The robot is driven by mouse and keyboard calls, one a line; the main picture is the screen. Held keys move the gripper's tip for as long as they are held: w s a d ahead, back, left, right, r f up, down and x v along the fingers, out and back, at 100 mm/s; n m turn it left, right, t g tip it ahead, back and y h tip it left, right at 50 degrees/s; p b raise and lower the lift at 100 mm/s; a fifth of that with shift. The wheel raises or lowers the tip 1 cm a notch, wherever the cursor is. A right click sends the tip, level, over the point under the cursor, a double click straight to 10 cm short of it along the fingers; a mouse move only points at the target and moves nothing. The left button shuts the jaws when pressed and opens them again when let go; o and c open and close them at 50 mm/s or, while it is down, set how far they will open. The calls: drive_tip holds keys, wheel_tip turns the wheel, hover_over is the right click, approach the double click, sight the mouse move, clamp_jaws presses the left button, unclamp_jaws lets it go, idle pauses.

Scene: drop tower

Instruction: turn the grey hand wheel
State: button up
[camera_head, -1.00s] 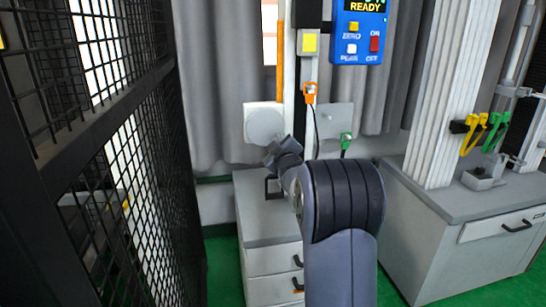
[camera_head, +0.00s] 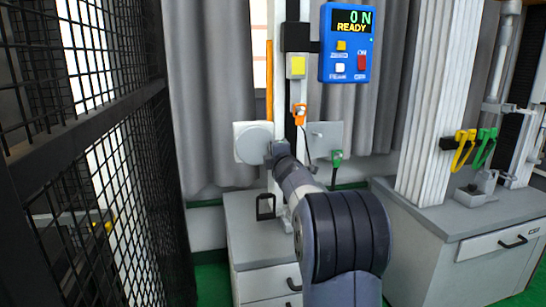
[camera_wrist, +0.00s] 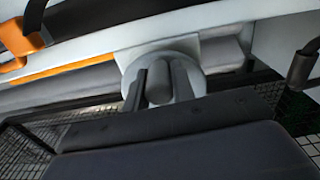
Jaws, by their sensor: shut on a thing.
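The grey hand wheel (camera_head: 253,144) is a pale round disc on a square light plate, left of the upright rail in the head view. My gripper (camera_head: 273,151) is at its right edge there and hides part of it. In the wrist view the wheel (camera_wrist: 192,72) faces me. My two dark fingers (camera_wrist: 160,83) stand on either side of a grey cylindrical grip at its middle and are shut on it. The fingertips' exact contact is hard to make out.
A black mesh fence (camera_head: 125,160) stands close on the left. The wheel is over a grey cabinet (camera_head: 250,225). Another grey bench (camera_head: 440,215) is on the right.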

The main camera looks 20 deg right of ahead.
drive_tip(key=shift+r+n, duration=0.4)
drive_tip(key=shift+n, duration=0.2)
drive_tip(key=o, duration=1)
drive_tip(key=shift+f, duration=0.1)
drive_tip(key=s+a+b, duration=0.1)
drive_tip(key=s+a, duration=0.1)
drive_tip(key=s, duration=0.8)
drive_tip(key=shift+s, duration=0.3)
drive_tip(key=shift+w, duration=0.1)
drive_tip(key=shift+w+d+p, duration=0.15)
drive_tip(key=shift+w+d, duration=0.2)
drive_tip(key=shift+w, duration=1.4)
drive_tip(key=shift+w+d+p, duration=0.15)
drive_tip(key=shift+w+d, duration=0.15)
drive_tip(key=shift+w, duration=1.45)
drive_tip(key=shift+w+d+p, duration=0.15)
drive_tip(key=shift+w+d, duration=0.2)
drive_tip(key=shift+w, duration=1.4)
